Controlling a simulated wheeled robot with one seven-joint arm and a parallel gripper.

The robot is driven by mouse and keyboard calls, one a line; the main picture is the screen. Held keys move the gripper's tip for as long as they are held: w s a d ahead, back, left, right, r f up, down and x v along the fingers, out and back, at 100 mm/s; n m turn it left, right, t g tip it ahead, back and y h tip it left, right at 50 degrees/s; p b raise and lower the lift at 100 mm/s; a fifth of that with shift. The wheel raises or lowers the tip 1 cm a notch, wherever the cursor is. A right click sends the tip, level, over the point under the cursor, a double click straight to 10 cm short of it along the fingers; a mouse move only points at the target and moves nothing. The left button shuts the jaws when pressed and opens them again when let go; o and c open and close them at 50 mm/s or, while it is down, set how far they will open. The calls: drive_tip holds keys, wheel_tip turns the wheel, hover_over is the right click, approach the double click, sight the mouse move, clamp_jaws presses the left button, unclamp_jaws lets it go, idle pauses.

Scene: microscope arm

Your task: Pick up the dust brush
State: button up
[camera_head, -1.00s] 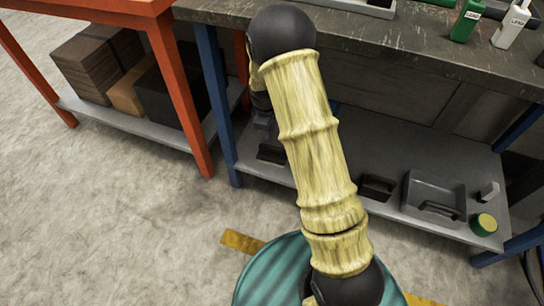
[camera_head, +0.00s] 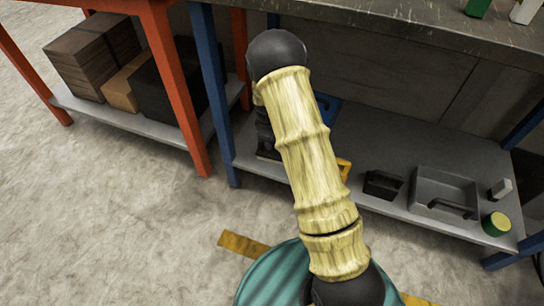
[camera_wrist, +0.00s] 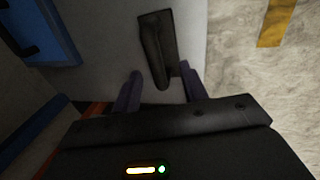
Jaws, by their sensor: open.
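A dark, long, narrow object that looks like the dust brush (camera_wrist: 157,45) lies on the grey shelf in the wrist view. Its near end reaches between the two fingers of my gripper (camera_wrist: 160,70), which are apart on either side of it. Nothing is gripped. I cannot tell how far the fingertips are above the shelf. In the head view my forearm hides most of the gripper, and the brush cannot be made out there.
A blue leg (camera_head: 213,90) stands left.

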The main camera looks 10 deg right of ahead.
drive_tip(key=shift+f, duration=0.25)
drive_tip(key=f+b, duration=0.1)
drive_tip(key=w+f+b, duration=0.1)
drive_tip(key=f+b, duration=0.2)
drive_tip(key=f, duration=0.1)
drive_tip(key=shift+w+d, duration=0.3)
drive_tip(key=shift+d, duration=0.1)
drive_tip(key=shift+r, duration=0.1)
clamp_jaws()
